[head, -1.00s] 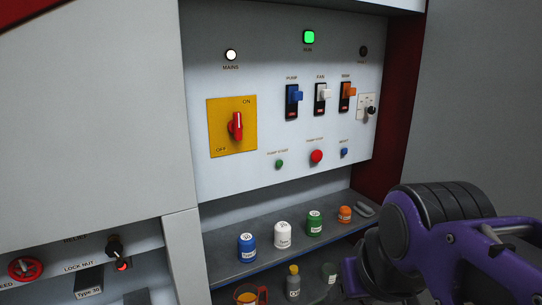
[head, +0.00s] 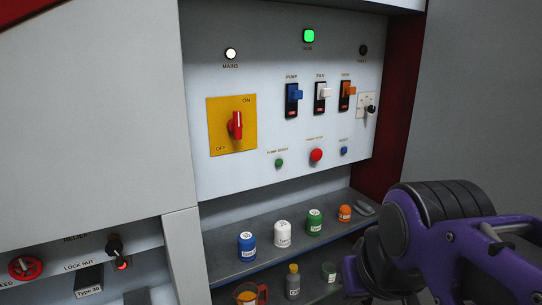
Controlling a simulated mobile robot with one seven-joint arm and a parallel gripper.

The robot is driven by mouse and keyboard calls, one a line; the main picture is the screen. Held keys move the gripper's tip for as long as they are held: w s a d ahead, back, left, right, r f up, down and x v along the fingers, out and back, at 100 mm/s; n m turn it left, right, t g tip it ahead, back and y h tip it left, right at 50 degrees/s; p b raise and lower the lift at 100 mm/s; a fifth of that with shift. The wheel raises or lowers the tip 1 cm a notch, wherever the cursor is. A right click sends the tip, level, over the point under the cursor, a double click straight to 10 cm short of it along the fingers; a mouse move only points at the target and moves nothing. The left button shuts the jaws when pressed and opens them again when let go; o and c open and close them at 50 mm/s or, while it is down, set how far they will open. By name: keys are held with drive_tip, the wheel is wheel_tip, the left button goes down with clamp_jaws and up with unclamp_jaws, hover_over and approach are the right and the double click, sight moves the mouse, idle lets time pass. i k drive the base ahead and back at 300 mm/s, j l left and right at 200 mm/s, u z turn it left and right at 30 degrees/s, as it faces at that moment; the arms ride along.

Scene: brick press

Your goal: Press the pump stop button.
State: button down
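The pump stop button (head: 316,155) is a round red button low on the white control panel in the head view. Its small label above is hard to read. The smaller green pump start button (head: 279,163) is to its left and a small blue button (head: 344,151) is to its right. Nothing covers the red button. My purple and black arm fills the lower right, apart from the panel. My gripper's fingertips do not show.
Above the buttons are the pump, fan and third switches (head: 322,98), a red rotary mains switch (head: 236,125) and a lit green lamp (head: 309,36). Below, a grey shelf (head: 222,275) holds several coloured jars. The space before the panel's buttons is clear.

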sight(316, 155)
drive_tip(key=i+l+u, duration=0.3)
drive_tip(key=u, duration=0.15)
drive_tip(key=i+l+u, duration=0.2)
drive_tip(key=l+u, duration=0.25)
drive_tip(key=i+l+u, duration=0.2)
drive_tip(key=l+u, duration=0.25)
drive_tip(key=k+j, duration=0.1)
drive_tip(key=j, duration=0.25)
drive_tip(key=k+j+u, duration=0.1)
drive_tip(key=j, duration=0.25)
drive_tip(key=k+j, duration=0.1)
drive_tip(key=j, duration=0.3)
drive_tip(key=i+l, duration=0.1)
drive_tip(key=l, duration=0.25)
drive_tip(key=i+l, duration=0.1)
drive_tip(key=l, duration=0.25)
